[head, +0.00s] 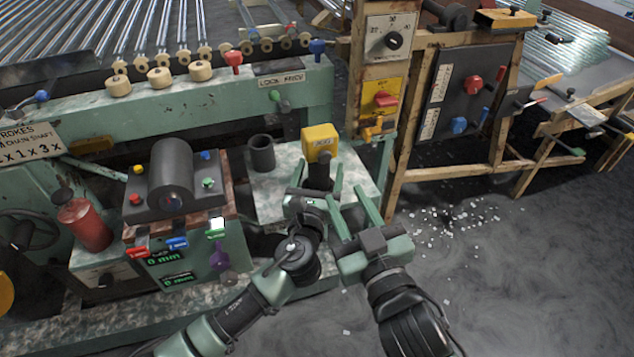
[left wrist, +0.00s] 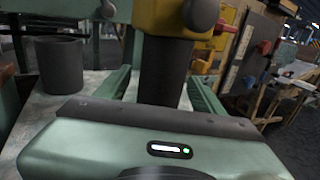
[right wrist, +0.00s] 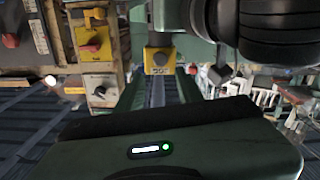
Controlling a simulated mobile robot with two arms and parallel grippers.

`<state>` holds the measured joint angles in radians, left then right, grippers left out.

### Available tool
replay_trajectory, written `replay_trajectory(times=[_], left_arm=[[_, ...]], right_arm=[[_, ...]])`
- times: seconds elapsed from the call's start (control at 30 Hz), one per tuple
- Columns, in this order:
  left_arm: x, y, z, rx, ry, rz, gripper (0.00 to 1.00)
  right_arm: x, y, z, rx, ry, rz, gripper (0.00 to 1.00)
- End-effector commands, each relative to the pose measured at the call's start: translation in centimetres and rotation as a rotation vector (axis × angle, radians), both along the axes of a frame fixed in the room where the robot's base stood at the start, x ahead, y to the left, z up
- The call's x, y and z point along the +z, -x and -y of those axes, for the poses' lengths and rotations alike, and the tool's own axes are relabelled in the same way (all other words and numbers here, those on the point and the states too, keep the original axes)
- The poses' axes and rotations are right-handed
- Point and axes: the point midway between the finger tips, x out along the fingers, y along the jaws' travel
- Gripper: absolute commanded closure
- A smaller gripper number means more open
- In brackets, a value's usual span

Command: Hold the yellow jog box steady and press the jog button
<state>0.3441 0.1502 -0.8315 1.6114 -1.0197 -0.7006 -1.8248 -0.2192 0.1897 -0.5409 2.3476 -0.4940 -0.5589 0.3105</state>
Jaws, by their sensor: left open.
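The yellow jog box (head: 320,141) sits on top of a dark round stem on a pale bench. In the left wrist view the box (left wrist: 165,22) is cut by the top edge, with a dark round knob (left wrist: 200,12) on it. My left gripper (head: 318,172) is open, its fingers on either side of the stem (left wrist: 165,70) below the box; contact is not clear. My right gripper (head: 343,194) is open and empty, nearer and lower right of the box. In the right wrist view the box (right wrist: 160,59) shows beyond its fingers, label upside down.
A dark cup (head: 261,153) stands left of the box on the bench (head: 285,165). A control console (head: 170,205) and a red bottle (head: 83,222) are further left. A wooden post with a yellow switch panel (head: 383,95) stands right behind. Floor at right holds scattered pale bits.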

Motion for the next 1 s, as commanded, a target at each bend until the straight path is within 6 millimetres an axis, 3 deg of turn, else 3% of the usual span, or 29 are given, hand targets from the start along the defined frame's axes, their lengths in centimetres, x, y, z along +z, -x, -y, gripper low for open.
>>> replay_trajectory(times=[0.2,0.47,0.7,0.73,0.77,0.9,1.0], left_arm=[[0.0,-1.6,0.2,0.000,0.002,0.000,0.32],[0.0,-1.7,0.2,0.000,0.002,0.000,0.32],[0.0,-1.7,0.2,0.000,0.002,0.000,0.96],[0.0,-1.7,0.2,0.000,0.002,0.000,1.00],[0.0,-1.7,0.2,0.000,0.002,0.000,1.00],[0.0,-1.7,0.2,0.000,0.002,0.000,1.00],[0.0,-1.7,0.2,0.000,0.002,0.000,1.00]], right_arm=[[0.0,0.0,0.0,0.000,0.000,0.000,0.64],[0.0,0.0,0.0,0.000,0.000,0.000,0.64],[0.0,0.0,0.0,0.000,0.000,0.000,0.64],[0.0,0.0,0.0,0.000,0.000,0.000,0.64],[0.0,0.0,0.0,0.000,0.000,0.000,0.64],[0.0,0.0,0.0,0.000,0.000,0.000,1.00],[0.0,0.0,0.0,0.000,0.000,0.000,1.00]])
